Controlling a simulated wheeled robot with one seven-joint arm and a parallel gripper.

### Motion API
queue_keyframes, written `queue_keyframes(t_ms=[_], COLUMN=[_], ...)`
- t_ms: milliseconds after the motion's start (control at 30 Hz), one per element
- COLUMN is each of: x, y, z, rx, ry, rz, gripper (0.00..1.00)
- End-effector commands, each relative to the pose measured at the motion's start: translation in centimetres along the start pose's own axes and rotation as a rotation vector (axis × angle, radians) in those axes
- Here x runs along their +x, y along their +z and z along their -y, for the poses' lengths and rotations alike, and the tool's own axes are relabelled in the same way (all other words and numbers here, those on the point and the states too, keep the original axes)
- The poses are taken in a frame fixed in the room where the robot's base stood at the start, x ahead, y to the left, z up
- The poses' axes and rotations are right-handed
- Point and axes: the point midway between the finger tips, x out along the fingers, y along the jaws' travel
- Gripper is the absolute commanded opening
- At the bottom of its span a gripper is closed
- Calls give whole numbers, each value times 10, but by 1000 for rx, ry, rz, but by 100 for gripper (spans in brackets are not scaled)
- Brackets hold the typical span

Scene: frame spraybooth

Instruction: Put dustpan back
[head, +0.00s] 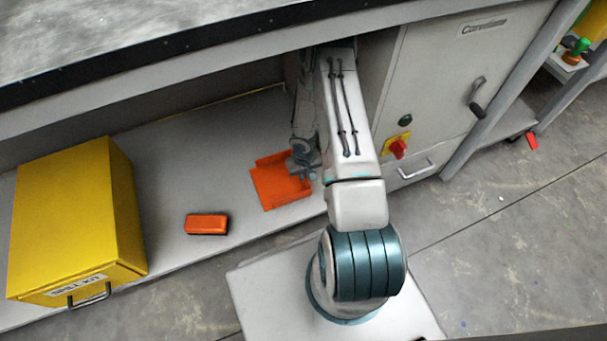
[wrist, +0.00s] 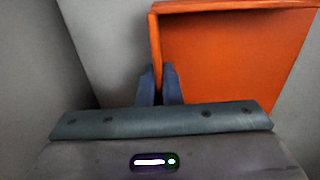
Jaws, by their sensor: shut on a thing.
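The orange dustpan (head: 277,184) is at the lower shelf under the workbench, beside my arm; I cannot tell whether it rests on the shelf or hangs just above it. It also shows in the wrist view (wrist: 235,60), filling the upper right. My gripper (head: 306,166) is at the dustpan's right side in the head view. In the wrist view my gripper (wrist: 158,82) has its two dark fingers shut on the dustpan's left wall. The dustpan's far right part runs out of the wrist view.
An orange-red brush-like block (head: 207,224) lies on the shelf (head: 170,175) left of the dustpan. A yellow box (head: 75,215) with a handle stands at the left. A grey cabinet (head: 440,80) with a red switch (head: 398,148) stands at the right. The worktop (head: 150,30) overhangs the shelf.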

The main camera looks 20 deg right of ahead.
Motion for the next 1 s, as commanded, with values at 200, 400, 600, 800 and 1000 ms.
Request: queue_keyframes(t_ms=[200, 400, 600, 800, 1000], x=[2, 1, -24, -59, -76], y=[0, 0, -1, -1, 0], z=[0, 0, 0, -1, 0], rx=[0, 0, 3, 3, 2], ry=[0, 0, 1, 1, 1], rz=[0, 0, -2, -2, -1], gripper=[27, 27, 27, 27, 27])
